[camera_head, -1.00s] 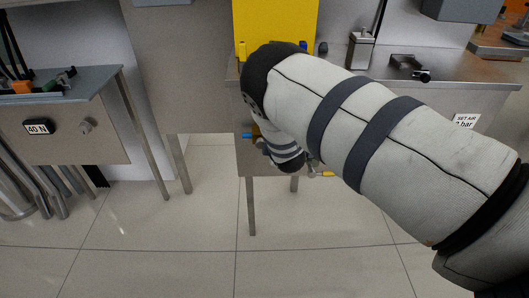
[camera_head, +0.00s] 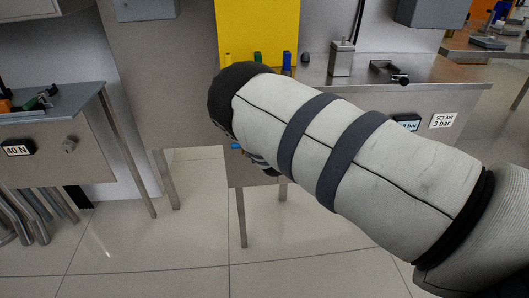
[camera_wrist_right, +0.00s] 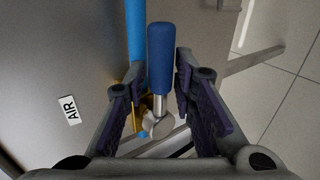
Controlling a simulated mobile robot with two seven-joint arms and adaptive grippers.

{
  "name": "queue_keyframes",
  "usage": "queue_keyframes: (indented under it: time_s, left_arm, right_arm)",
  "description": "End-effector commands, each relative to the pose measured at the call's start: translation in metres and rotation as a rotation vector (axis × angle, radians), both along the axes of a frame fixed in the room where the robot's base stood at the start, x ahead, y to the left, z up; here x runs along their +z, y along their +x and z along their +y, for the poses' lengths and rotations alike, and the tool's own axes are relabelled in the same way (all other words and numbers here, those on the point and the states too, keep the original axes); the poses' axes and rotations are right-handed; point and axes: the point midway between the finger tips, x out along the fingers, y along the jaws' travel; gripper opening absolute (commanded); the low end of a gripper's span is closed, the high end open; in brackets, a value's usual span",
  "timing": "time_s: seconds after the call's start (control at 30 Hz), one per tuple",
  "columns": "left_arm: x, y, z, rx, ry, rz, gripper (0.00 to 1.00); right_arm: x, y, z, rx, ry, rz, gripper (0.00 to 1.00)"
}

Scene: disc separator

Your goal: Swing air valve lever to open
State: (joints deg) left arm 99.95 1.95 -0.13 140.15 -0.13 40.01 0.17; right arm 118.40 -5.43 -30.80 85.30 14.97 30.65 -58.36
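The air valve lever (camera_wrist_right: 160,62) has a blue grip on a silver stem and round pivot. It shows in the right wrist view beside a panel with an AIR label (camera_wrist_right: 69,110). My right gripper (camera_wrist_right: 158,75) is open, with one finger on each side of the blue grip and visible gaps to it. In the head view my right arm hides the lever and most of that gripper. A small blue part (camera_head: 236,146) shows at the arm's edge; I cannot tell whether it is lever or pipe. My left gripper is not in view.
A blue pipe (camera_wrist_right: 135,30) runs behind the lever. The steel bench (camera_head: 440,72) carries a "SET AIR 3 bar" label (camera_head: 442,121) and a display (camera_head: 406,122) partly covered by my arm. A yellow panel (camera_head: 258,30) stands behind. The floor in front is clear.

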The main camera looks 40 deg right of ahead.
Motion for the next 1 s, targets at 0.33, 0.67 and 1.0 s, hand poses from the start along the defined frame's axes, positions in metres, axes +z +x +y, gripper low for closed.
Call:
queue_keyframes:
  time_s: [0.33, 0.67, 1.0]
  left_arm:
    - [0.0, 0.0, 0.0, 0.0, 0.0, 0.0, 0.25]
    - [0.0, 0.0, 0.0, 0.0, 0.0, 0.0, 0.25]
    - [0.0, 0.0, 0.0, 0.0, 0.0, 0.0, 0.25]
  right_arm:
    - [0.002, 0.0, 0.003, 0.003, 0.002, -0.003, 0.36]
    - [0.044, -0.05, 0.038, 0.003, 0.001, -0.003, 0.36]
    - [0.067, -0.082, 0.058, 0.002, 0.0, -0.001, 0.36]
